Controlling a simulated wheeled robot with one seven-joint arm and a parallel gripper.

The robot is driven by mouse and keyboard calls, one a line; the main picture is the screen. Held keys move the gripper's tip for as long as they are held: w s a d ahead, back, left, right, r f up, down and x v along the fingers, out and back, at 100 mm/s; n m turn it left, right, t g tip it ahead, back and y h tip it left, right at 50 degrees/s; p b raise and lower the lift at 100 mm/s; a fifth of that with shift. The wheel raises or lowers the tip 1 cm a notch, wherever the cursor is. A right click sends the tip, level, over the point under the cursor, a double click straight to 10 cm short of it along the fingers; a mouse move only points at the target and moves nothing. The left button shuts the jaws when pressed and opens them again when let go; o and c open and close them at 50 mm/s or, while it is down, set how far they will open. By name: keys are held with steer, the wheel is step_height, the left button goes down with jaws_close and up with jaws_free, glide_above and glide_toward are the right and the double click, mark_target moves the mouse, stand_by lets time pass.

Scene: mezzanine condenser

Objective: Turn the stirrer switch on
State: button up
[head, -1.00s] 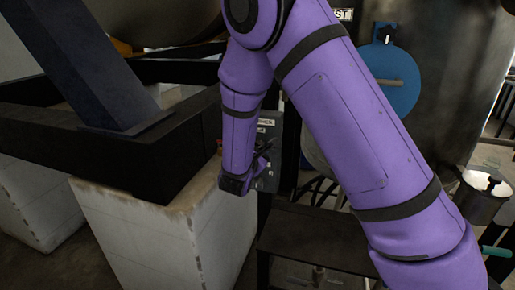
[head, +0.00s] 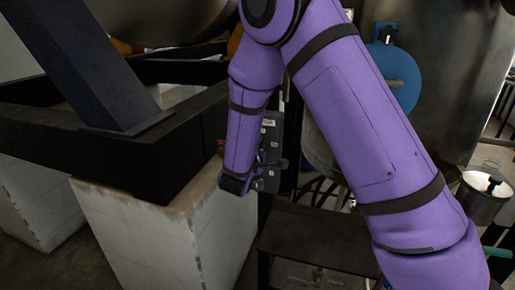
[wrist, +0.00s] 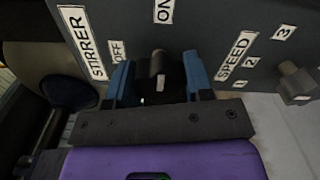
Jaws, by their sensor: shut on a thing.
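A dark grey control panel (wrist: 215,25) fills the upper part of the wrist view. It bears a STIRRER label (wrist: 82,42), an OFF label (wrist: 118,51) on the left and an ON label (wrist: 164,10) above. The black stirrer switch (wrist: 157,66) stands below ON, between the two blue fingers of my gripper (wrist: 160,82), which are closed on its sides. Which label the switch points to is hard to tell. In the head view the panel (head: 271,150) shows partly behind my purple arm, and the fingers are mostly hidden there.
A SPEED label (wrist: 237,57) with a numbered scale and a grey knob (wrist: 296,80) are right of the switch. In the head view, a white block (head: 140,235) under a black frame stands left, a dark bench (head: 320,238) below, and a metal pot (head: 482,197) at right.

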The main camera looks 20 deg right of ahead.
steer(key=shift+f, duration=0.1)
stand_by(0.3)
steer(key=o, duration=0.9)
steer(key=shift+s, duration=0.1)
steer(key=v, duration=1)
steer(key=shift+s+a, duration=0.25)
steer(key=shift+s, duration=0.05)
